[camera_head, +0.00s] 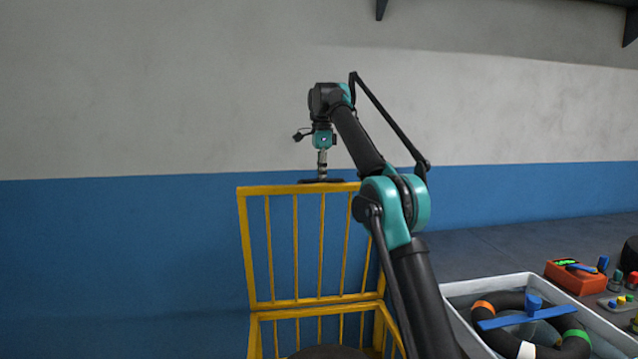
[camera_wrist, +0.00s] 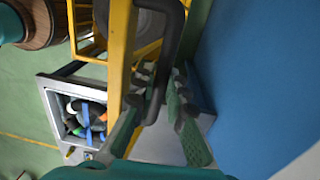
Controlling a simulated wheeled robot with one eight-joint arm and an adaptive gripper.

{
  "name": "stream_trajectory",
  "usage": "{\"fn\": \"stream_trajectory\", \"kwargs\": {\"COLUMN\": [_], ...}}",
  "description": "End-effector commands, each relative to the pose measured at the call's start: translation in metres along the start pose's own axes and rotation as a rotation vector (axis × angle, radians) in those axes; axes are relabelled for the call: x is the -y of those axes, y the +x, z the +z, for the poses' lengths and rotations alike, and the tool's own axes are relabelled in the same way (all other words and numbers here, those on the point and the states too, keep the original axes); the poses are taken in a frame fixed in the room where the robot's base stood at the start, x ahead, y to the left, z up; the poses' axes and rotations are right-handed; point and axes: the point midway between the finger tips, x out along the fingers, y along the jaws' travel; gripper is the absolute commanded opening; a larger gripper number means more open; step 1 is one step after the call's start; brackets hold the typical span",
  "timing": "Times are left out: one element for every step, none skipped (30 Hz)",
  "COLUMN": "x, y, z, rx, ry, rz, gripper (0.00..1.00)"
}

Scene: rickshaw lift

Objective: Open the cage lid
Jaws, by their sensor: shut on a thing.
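The yellow cage (camera_head: 282,315) stands at the bottom centre of the head view, against the blue part of the wall. Its barred lid (camera_head: 249,250) stands raised, roughly upright, at the back of the cage. A dark handle (camera_head: 338,181) lies along the lid's top edge. My gripper (camera_head: 321,178) points down at this edge and is shut on the handle. In the wrist view, the dark handle (camera_wrist: 170,60) runs between the green fingers of my gripper (camera_wrist: 158,105), beside the yellow lid bar (camera_wrist: 119,60). The exact finger contact is partly hidden.
A pale bin (camera_head: 458,289) with dark rings and a blue bar stands right of the cage. An orange box (camera_head: 576,278) and small coloured items lie beyond it. The wall (camera_head: 120,240) is close behind the lid. My arm hides part of the cage's right side.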

Motion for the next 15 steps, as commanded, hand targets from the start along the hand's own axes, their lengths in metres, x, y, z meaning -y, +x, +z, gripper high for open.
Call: {"fn": "stream_trajectory", "kwargs": {"x": [0.0018, 0.0028, 0.004, 0.005, 0.0057, 0.0066, 0.0071, 0.0075, 0.0078, 0.0081, 0.0083, 0.0085, 0.0086, 0.0086, 0.0087], "y": [-0.0007, -0.0009, -0.001, -0.0013, -0.0016, -0.0018, -0.0018, -0.0019, -0.0021, -0.0021, -0.0022, -0.0023, -0.0023, -0.0023, -0.0023], "z": [0.0016, 0.0008, -0.0001, -0.0006, -0.0011, -0.0016, -0.0019, -0.0022, -0.0025, -0.0026, -0.0028, -0.0028, -0.0028, -0.0028, -0.0028], "rx": [0.004, 0.004, 0.005, 0.005, 0.005, 0.005, 0.005, 0.005, 0.005, 0.005, 0.005, 0.005, 0.006, 0.006, 0.006], "ry": [-0.002, -0.002, -0.002, -0.002, -0.002, -0.003, -0.003, -0.003, -0.003, -0.003, -0.004, -0.004, -0.004, -0.004, -0.004], "rz": [0.0, 0.0, 0.0, 0.0, 0.0, 0.0, 0.0, 0.0, 0.0, 0.0, 0.0, 0.0, 0.0, 0.0, 0.0], "gripper": [0.0, 0.0, 0.0, 0.0, 0.0, 0.0, 0.0, 0.0, 0.0, 0.0, 0.0, 0.0, 0.0, 0.0, 0.0]}}
